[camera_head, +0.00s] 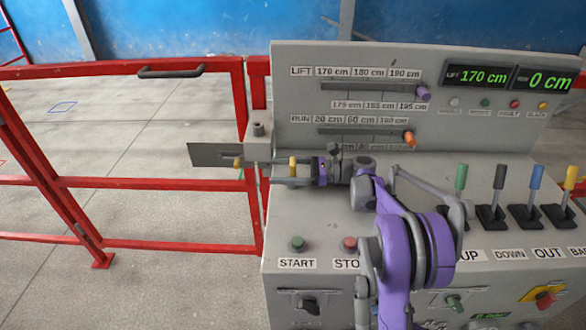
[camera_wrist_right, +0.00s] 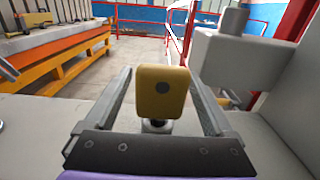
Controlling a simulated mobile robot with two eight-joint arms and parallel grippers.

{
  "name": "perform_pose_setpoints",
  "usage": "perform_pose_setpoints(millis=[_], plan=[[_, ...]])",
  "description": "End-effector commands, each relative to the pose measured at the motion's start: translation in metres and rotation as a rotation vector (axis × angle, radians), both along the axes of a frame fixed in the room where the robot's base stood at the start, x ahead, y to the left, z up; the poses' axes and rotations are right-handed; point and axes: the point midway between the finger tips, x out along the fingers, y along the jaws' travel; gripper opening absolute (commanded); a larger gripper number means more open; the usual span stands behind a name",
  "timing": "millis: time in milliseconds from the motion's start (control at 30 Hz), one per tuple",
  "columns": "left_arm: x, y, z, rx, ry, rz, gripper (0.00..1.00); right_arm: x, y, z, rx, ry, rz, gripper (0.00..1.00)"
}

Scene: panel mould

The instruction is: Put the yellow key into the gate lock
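The yellow key (camera_head: 292,163) stands at the left end of the grey control panel. In the right wrist view its yellow head (camera_wrist_right: 162,92) sits upright above a small round metal fitting. My right gripper (camera_head: 303,168) points left at it. In the wrist view its fingers lie on either side of the key head, with gaps visible, so it looks open. A grey box (camera_head: 258,149) with a round stub on top, apparently the gate lock, is at the red gate post, left of the key. It also shows in the wrist view (camera_wrist_right: 235,62). My left gripper is out of view.
The grey panel (camera_head: 335,220) carries sliders, several coloured levers and buttons, with my right arm over it. The red gate (camera_head: 150,182) stands at left, with a dark plate (camera_head: 213,155) beside the box. An orange-framed bench (camera_wrist_right: 65,52) is in the wrist view.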

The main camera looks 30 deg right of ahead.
Motion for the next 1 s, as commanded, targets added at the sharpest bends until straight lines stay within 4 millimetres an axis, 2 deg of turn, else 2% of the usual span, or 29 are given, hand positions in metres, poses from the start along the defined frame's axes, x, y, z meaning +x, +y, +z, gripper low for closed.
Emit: perform_pose_setpoints(millis=[33, 67, 467, 767, 867, 1000], plan=[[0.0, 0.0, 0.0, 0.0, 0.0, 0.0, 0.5, 0.0, 0.0, 0.0, 0.0, 0.0, 0.0, 0.77], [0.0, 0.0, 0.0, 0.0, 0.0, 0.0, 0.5, 0.0, 0.0, 0.0, 0.0, 0.0, 0.0, 0.72], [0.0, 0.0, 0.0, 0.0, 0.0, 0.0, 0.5, 0.0, 0.0, 0.0, 0.0, 0.0, 0.0, 0.0], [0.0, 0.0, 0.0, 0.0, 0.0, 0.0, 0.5, 0.0, 0.0, 0.006, 0.0, 0.0, 0.0, 0.0], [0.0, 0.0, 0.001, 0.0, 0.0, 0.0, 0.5, 0.0, 0.0, 0.02, 0.0, 0.0, 0.0, 0.0], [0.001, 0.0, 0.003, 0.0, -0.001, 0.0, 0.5, 0.0, -0.001, 0.049, 0.0, 0.0, -0.001, 0.0]])
